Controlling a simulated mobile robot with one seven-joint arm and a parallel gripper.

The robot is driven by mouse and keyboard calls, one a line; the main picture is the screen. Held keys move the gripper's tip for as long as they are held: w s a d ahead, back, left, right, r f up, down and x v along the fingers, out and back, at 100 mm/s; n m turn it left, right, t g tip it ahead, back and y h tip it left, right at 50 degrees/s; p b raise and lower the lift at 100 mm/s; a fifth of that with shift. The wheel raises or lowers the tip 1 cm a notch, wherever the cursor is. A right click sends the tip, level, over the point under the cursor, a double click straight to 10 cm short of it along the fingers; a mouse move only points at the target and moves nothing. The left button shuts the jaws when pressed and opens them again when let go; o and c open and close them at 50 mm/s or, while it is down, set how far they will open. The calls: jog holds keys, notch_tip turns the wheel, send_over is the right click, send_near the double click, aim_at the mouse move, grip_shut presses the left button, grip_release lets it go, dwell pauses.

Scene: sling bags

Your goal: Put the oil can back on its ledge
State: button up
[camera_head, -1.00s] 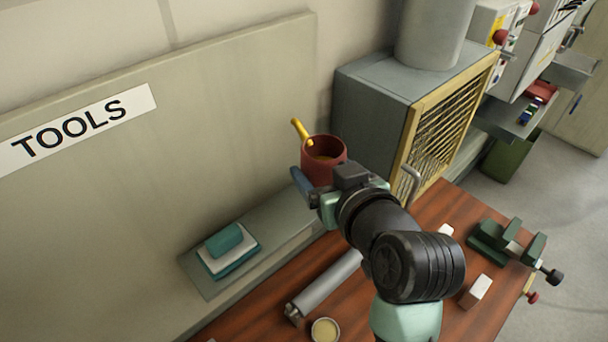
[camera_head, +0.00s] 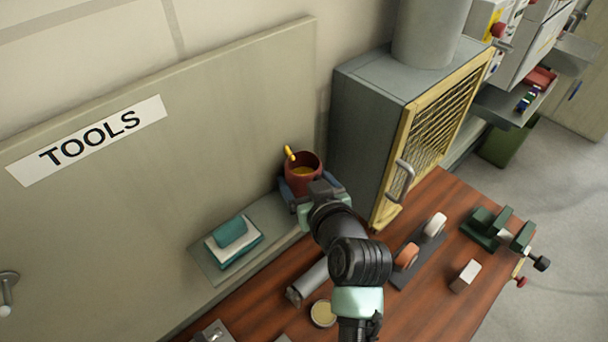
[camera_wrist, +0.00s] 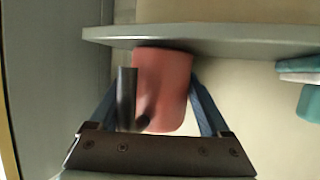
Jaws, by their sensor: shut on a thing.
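The oil can (camera_head: 302,178) is a dark red round pot with a yellow spout sticking up. In the head view it is upright at the right end of the grey ledge (camera_head: 262,213), near the board. My gripper (camera_head: 305,190) is shut on it, with blue fingers on either side. In the wrist view the red can (camera_wrist: 168,85) sits between my fingers (camera_wrist: 160,95), with its far end at the edge of the grey ledge (camera_wrist: 215,40). A dark bar crosses its left side there. I cannot tell whether the can touches the ledge; my gripper hides its lower front.
A teal and white stack (camera_head: 233,243) lies on the ledge's left part. A grey cabinet with a yellow grille (camera_head: 425,125) stands close on the right. Below, the wooden bench (camera_head: 425,285) holds a grey cylinder, a round tin (camera_head: 322,313) and a green vise (camera_head: 497,232).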

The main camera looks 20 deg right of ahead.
jog(key=shift+f, duration=0.1)
jog(key=o, duration=1.4)
jog(key=shift+s+r, duration=0.1)
jog(key=shift+r, duration=0.1)
jog(key=shift+s, duration=0.4)
jog(key=b+v, duration=0.3)
jog(key=v, duration=0.8)
jog(key=shift+r, duration=0.15)
